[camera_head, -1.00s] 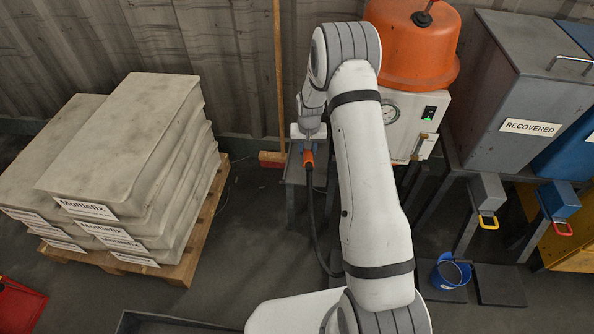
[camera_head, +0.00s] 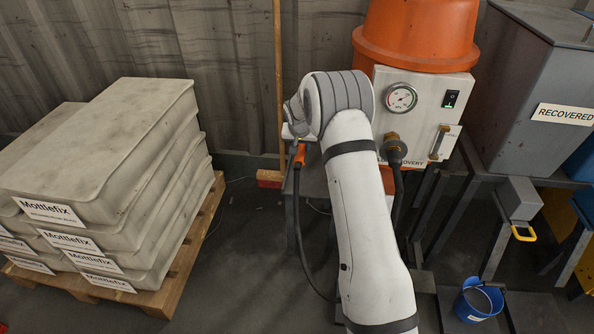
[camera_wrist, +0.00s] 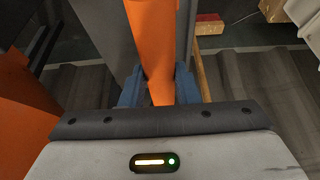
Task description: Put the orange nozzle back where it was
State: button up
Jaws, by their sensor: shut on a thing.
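The orange nozzle (camera_head: 300,154) shows at the left of my arm in the head view, with its dark hose hanging down from it. In the wrist view the nozzle (camera_wrist: 151,40) fills the top middle. My gripper (camera_wrist: 158,90) has its blue fingers on either side of it and is shut on it. In the head view my arm's wrist hides most of the gripper. The nozzle is held near a dark grey stand (camera_head: 318,183). I cannot tell whether it touches the stand.
A white machine (camera_head: 425,105) with a gauge and orange vessel (camera_head: 418,35) stands right of my wrist. A hose connector (camera_head: 394,150) sticks out of its front. A broom (camera_head: 270,178) leans at the wall. Sacks on a pallet (camera_head: 190,245) fill the left. A blue bucket (camera_head: 480,300) stands lower right.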

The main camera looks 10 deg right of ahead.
notch_tip(320, 180, down, 8)
jog(key=b, duration=0.2)
jog(key=shift+b, duration=0.3)
jog(key=shift+f, duration=0.1)
jog(key=shift+f, duration=0.15)
jog(key=o, duration=1)
jog(key=shift+o, duration=0.2)
